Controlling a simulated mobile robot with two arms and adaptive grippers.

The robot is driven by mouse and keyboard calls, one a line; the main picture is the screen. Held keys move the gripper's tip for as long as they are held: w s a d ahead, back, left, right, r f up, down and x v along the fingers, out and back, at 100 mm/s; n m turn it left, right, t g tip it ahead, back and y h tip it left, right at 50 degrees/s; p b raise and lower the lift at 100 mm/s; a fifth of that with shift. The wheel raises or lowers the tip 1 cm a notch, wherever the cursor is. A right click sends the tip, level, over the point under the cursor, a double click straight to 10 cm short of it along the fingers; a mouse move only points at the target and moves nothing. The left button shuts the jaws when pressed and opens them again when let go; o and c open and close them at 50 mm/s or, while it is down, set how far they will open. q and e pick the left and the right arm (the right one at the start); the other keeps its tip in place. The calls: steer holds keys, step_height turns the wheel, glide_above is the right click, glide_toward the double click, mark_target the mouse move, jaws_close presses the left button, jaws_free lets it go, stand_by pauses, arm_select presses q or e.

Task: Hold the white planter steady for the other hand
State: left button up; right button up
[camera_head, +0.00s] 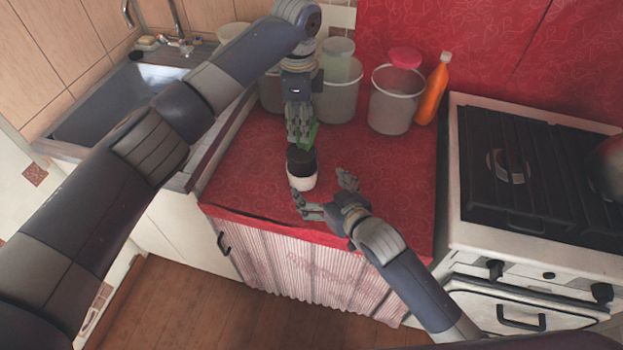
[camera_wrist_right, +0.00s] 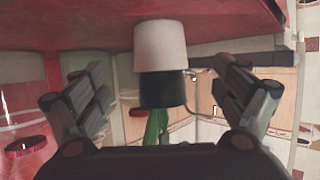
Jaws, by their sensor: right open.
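The white planter (camera_head: 301,181) stands on the red counter, left of my right gripper. A black pot (camera_head: 301,160) sits right above it, and I cannot tell how far inside it is. Green leaves (camera_head: 312,133) rise from the pot. My left gripper (camera_head: 299,142) points down over the pot, among the leaves; whether its fingers are closed on anything is hidden. My right gripper (camera_head: 321,187) is open beside the planter, not touching it. In the right wrist view, upside down, the white planter (camera_wrist_right: 160,46) and black pot (camera_wrist_right: 162,90) show between the spread fingers.
Clear buckets (camera_head: 394,100) and an orange bottle (camera_head: 432,90) stand at the back of the red counter (camera_head: 390,180). A stove (camera_head: 535,180) is on the right and a sink (camera_head: 115,100) on the left. The counter's right part is clear.

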mark_target(303, 172)
steer(key=x, duration=1)
steer(key=c, duration=1.2)
steer(key=shift+c, duration=0.2)
